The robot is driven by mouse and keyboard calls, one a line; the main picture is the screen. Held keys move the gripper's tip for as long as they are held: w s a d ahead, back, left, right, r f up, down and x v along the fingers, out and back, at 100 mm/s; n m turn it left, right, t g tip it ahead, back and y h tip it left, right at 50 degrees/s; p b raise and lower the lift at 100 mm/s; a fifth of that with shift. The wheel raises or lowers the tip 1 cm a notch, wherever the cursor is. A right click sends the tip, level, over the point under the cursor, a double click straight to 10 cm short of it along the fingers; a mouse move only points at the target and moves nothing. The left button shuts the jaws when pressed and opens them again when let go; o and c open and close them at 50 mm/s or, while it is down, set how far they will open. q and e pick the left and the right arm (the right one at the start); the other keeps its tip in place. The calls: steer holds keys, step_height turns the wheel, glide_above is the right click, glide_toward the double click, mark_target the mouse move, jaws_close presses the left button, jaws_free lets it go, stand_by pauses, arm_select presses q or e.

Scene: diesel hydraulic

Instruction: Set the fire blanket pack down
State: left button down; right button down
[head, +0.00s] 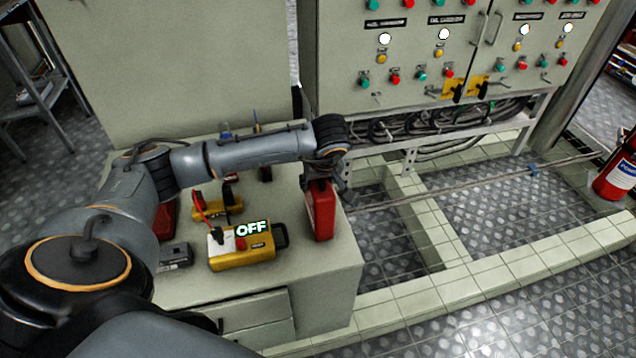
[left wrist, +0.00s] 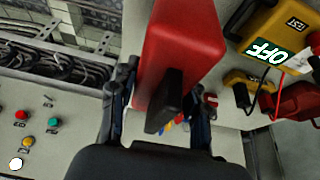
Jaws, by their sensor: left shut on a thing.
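The fire blanket pack (head: 321,212) is a red upright box at the right edge of the grey-green cabinet top (head: 295,262). My left gripper (head: 322,178) reaches over from the left and is shut on the upper part of the pack. In the left wrist view the red pack (left wrist: 190,40) sits between the two dark fingers of the left gripper (left wrist: 158,108). I cannot tell whether the pack's bottom touches the cabinet top. My right gripper is not in view.
A yellow tester marked OFF (head: 240,255) stands left of the pack, with another yellow device (head: 225,207) behind it. A dark grey box (head: 175,257) lies further left. A control panel (head: 420,45) stands behind. A red extinguisher (head: 617,172) is at far right.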

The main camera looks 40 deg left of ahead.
mark_target(323, 182)
arm_select(q)
steer(key=shift+f, duration=0.1)
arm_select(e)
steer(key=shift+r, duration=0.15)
arm_select(q)
steer(key=c, duration=0.7)
jaws_free()
steer(key=shift+f, duration=0.1)
steer(key=shift+o, duration=0.2)
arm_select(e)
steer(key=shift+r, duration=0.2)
arm_select(q)
steer(key=shift+r, duration=0.25)
steer(key=p+v, duration=0.1)
steer(key=v, duration=1.1)
steer(key=shift+f+p, duration=0.1)
steer(key=shift+p, duration=0.2)
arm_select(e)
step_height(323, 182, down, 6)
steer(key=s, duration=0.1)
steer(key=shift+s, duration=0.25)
